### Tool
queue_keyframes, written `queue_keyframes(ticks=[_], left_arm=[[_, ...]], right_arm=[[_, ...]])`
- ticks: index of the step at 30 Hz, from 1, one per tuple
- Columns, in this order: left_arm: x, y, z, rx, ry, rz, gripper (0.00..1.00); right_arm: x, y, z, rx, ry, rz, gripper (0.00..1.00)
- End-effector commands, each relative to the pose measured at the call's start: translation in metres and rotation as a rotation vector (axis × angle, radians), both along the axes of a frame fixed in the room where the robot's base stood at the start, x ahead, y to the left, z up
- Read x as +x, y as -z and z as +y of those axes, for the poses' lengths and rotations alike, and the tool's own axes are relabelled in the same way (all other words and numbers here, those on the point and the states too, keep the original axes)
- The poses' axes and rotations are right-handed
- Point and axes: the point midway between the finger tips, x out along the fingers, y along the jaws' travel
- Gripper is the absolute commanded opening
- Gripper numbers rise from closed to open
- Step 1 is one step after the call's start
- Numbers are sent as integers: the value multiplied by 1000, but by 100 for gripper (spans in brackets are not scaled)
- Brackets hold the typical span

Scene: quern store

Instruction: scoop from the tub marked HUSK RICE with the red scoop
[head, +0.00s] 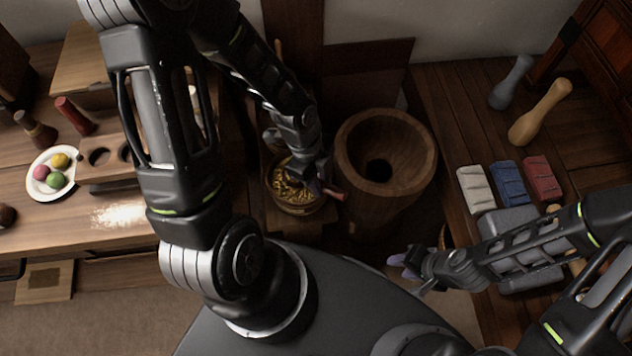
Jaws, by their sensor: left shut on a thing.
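A round wooden tub (297,210) with yellowish-brown husk-like grain stands on a low stand near the middle. No marking is readable on it from here. My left gripper (318,187) is at the tub's right side, low over the rim. It is shut on the red scoop, whose reddish handle (335,194) sticks out to the right. The rest of the scoop is hidden by the gripper, so I cannot tell whether it touches the grain. My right gripper (402,261) hangs away to the lower right, with nothing visible in it; its jaw opening is unclear.
A large wooden mortar (388,150) stands just right of the tub. The right bench holds white (475,188), blue (509,184) and red (542,178) blocks and two pestles (540,112). A plate (52,174) with coloured balls sits on the left table.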

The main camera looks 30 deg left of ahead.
Motion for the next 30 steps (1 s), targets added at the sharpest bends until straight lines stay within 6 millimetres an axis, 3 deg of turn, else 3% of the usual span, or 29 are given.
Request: queue_keyframes(ticks=[11,13,30], left_arm=[[1,3,-3,144,6,-18,0],[1,-10,-2,153,1,-14,0],[0,-51,-3,230,1,-20,0]], right_arm=[[0,35,0,0,3,1,36],[0,24,0,0,3,1,36],[0,2,0,0,0,0,36]])
